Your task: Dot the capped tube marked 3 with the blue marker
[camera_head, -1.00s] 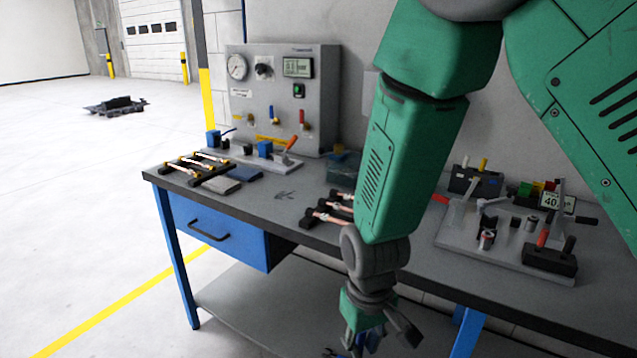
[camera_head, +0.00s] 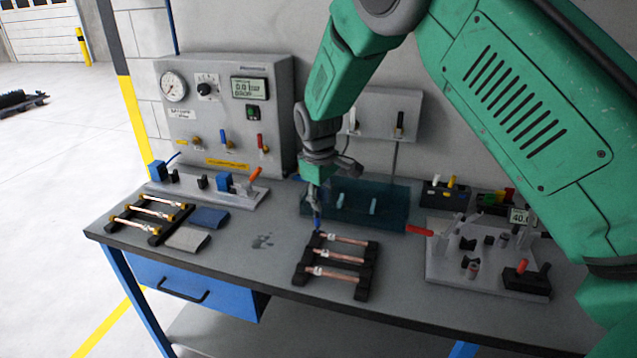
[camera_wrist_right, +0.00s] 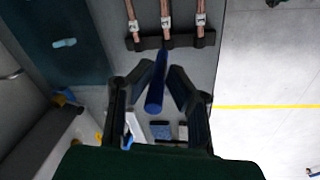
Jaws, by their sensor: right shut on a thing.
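My right gripper (camera_head: 316,178) is shut on the blue marker (camera_head: 317,220), which points down above the near-middle of the bench. In the right wrist view the gripper (camera_wrist_right: 152,88) holds the marker (camera_wrist_right: 156,92) between its fingers, tip toward a black rack. That rack (camera_head: 361,285) bears copper tubes with white tags (camera_head: 345,257); the tags also show in the wrist view (camera_wrist_right: 166,22), but I cannot surely read their numbers. The marker's tip is close to the farthest tube's left end; contact cannot be told. My left gripper is not in view.
Another rack (camera_head: 157,234) at left holds copper tubes with yellow ends. Grey and blue pads (camera_head: 209,217) lie beside it. A gauge panel (camera_head: 225,110) stands behind. A dark translucent bin (camera_head: 375,208) is just behind the marker. A clamp fixture (camera_head: 450,265) stands at right.

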